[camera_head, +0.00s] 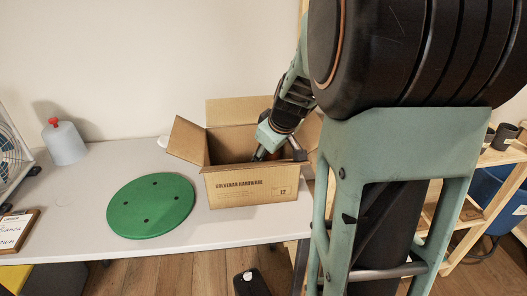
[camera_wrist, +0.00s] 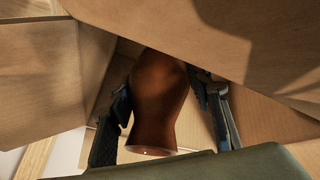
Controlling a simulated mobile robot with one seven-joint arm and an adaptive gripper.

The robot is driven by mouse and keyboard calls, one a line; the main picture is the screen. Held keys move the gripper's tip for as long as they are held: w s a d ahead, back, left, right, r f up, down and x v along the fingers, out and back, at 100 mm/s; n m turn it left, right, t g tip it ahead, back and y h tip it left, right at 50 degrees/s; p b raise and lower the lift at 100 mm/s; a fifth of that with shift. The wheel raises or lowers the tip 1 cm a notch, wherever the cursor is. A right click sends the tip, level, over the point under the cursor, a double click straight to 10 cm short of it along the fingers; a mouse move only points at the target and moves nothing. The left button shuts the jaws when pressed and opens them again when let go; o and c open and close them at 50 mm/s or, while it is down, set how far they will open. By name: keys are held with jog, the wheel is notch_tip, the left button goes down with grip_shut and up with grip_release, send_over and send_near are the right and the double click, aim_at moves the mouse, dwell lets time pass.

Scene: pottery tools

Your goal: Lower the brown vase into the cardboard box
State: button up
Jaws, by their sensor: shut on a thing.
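The cardboard box (camera_head: 252,187) stands open on the table, its flaps spread outward. My gripper (camera_head: 262,153) reaches down into the box opening from the upper right. In the wrist view, the brown vase (camera_wrist: 158,105) lies between the two fingers of my gripper (camera_wrist: 160,88), which are shut on it. Cardboard flaps and walls (camera_wrist: 45,75) surround the vase on several sides. A large flap across the top hides the vase's far end. Whether the vase touches the box floor cannot be told. In the head view, the box front and my gripper largely hide the vase.
A green round disc (camera_head: 150,206) lies on the white table (camera_head: 75,215) left of the box. A grey bottle with a red cap (camera_head: 65,143) stands further left, near a fan (camera_head: 10,155). A wooden shelf (camera_head: 490,158) stands at the right.

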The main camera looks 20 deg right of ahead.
jog(key=shift+f, duration=0.25)
dwell(0.3)
jog(key=o, duration=1.4)
